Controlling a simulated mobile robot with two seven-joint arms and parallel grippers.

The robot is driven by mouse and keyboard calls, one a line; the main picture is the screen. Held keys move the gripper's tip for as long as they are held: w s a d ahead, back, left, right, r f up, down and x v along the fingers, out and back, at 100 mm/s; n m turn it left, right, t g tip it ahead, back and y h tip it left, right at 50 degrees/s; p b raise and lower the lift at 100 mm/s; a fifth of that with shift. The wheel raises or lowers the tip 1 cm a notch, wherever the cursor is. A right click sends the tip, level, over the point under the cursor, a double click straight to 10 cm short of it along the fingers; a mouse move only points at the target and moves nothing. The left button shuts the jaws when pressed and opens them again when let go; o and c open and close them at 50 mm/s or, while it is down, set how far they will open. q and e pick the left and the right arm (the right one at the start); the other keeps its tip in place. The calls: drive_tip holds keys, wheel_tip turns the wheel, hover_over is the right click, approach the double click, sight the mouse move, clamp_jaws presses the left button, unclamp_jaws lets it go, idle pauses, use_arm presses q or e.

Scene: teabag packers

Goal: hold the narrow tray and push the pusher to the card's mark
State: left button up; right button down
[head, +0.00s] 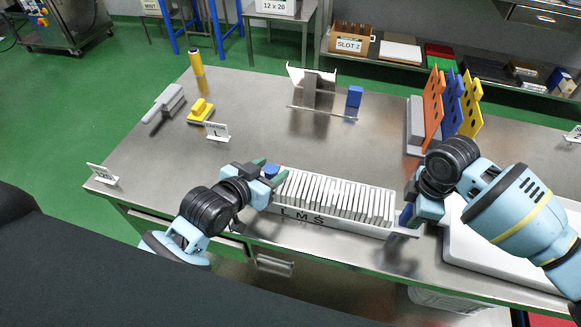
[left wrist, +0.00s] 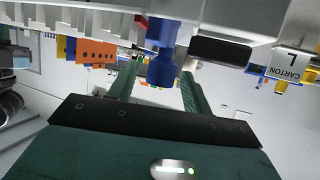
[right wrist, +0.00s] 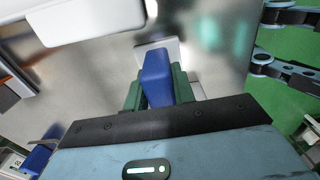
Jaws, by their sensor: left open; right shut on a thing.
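The narrow tray (head: 345,226) lies along the table's front edge, filled with a row of upright white packets. Its front wall bears the letters L, M and S. The blue pusher knob (head: 270,171) is at the tray's left end; the left wrist view shows the knob (left wrist: 161,70) between my fingers. My left gripper (head: 266,173) is open around it, with gaps visible. My right gripper (head: 406,208) is shut on the blue handle (right wrist: 157,80) at the tray's right end. A card marked L (head: 217,131) stands behind the tray to the left; the left wrist view reads CARTON L (left wrist: 287,63).
A white tray (head: 460,240) lies right of my right gripper. Orange, blue and yellow upright plates (head: 433,105) stand behind it. A metal stand (head: 310,88), a blue block (head: 354,96) and a yellow-topped tool (head: 200,110) are further back. The table's middle is clear.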

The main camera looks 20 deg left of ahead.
use_arm(q)
drive_tip(key=shift+w+d+f, duration=0.15)
drive_tip(key=shift+w+f, duration=0.05)
drive_tip(key=shift+w, duration=0.2)
clamp_jaws()
